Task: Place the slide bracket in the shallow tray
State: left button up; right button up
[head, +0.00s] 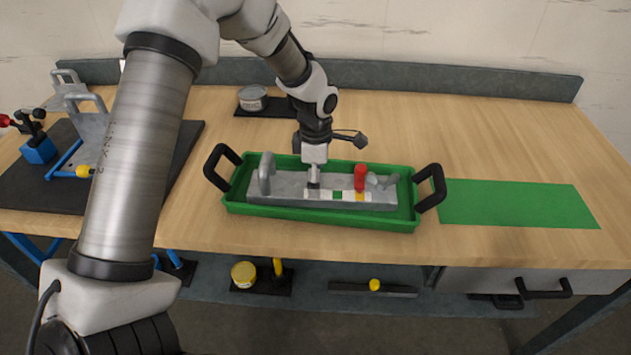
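The shallow green tray (320,216) with black handles stands at the front middle of the table. In it lies a long grey metal base (262,196) with an upright loop at its left end, a red upright peg (360,177) and a small grey fitting (381,180) at its right. I cannot tell for sure which grey part is the slide bracket. My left gripper (314,178) points down over the middle of the base, its tip at or just above it. Its fingers are too small to tell open from shut. My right gripper is not in view.
A black mat (30,185) at the left holds grey looped plates (88,122) and a blue clamp-like piece (40,150). A round tin (253,97) stands behind the tray. A flat green area (515,204) right of the tray is empty. A low shelf below holds small parts.

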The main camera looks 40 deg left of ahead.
pick_arm(q)
notch_tip(320, 180, up, 11)
jog(key=b, duration=0.1)
dwell(0.5)
